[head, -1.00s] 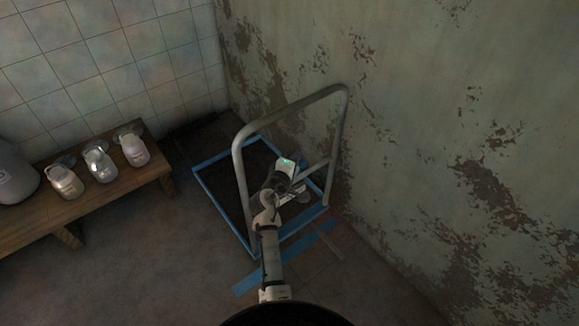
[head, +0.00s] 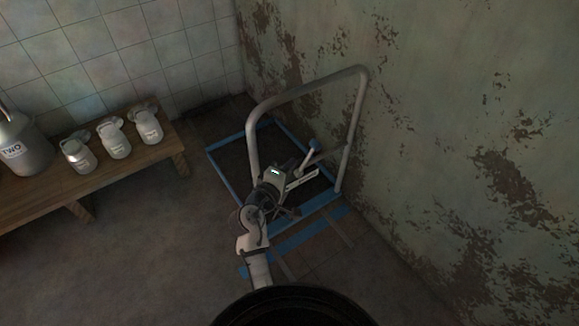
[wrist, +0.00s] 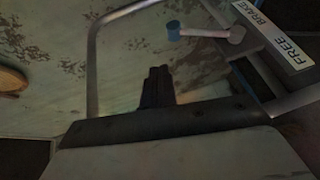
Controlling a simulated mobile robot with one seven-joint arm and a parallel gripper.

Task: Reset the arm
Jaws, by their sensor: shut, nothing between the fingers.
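My gripper (wrist: 157,85) shows in the wrist view with its dark fingers together and nothing between them. In the head view my arm reaches up from the bottom, and its wrist end is over the front of a trolley, where the fingertips are hard to make out. The trolley has a pale tubular handle (head: 252,135) and a blue-edged base (head: 228,170). A lever with a blue knob (head: 314,145) sticks out beside my wrist; it also shows in the wrist view (wrist: 200,32), apart from the fingers. A white plate (wrist: 285,45) there reads "FREE" and "BRAKE".
A wooden bench (head: 120,172) on the left holds several metal milk cans, a large one (head: 25,150) and small ones (head: 115,143). A peeling wall (head: 450,130) stands close on the right. The floor (head: 170,240) between bench and trolley is clear.

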